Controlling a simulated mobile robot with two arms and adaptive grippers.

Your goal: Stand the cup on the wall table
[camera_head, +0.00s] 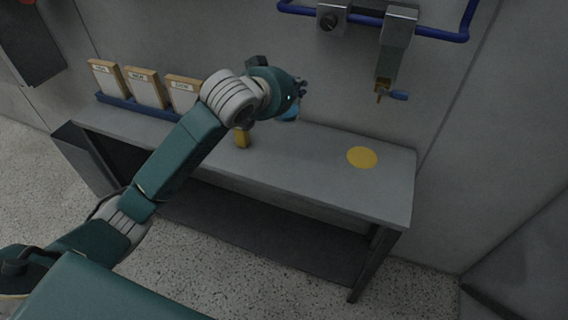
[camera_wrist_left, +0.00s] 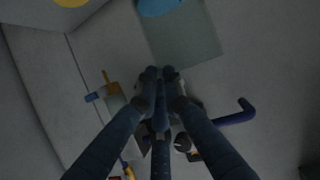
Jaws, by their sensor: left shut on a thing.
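The wall table (camera_head: 320,160) is a long grey bench against the wall, with a yellow round spot (camera_head: 362,157) on its right part. My left arm reaches in over the table. My left gripper (camera_head: 297,97) is above the table's back edge and is shut. A blue rounded thing (camera_head: 290,113), which looks like the cup, shows just below the fingers, mostly hidden by the gripper. In the left wrist view the closed fingers (camera_wrist_left: 162,75) meet in the middle, and what they hold is too dark to make out. My right gripper is out of view.
Several wood-framed cards (camera_head: 146,88) stand in a blue rack at the table's left. A small yellow thing (camera_head: 242,138) stands below my wrist. A tap with a blue handle (camera_head: 398,95) and a blue pipe (camera_head: 440,36) are on the wall. The table's right part is clear.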

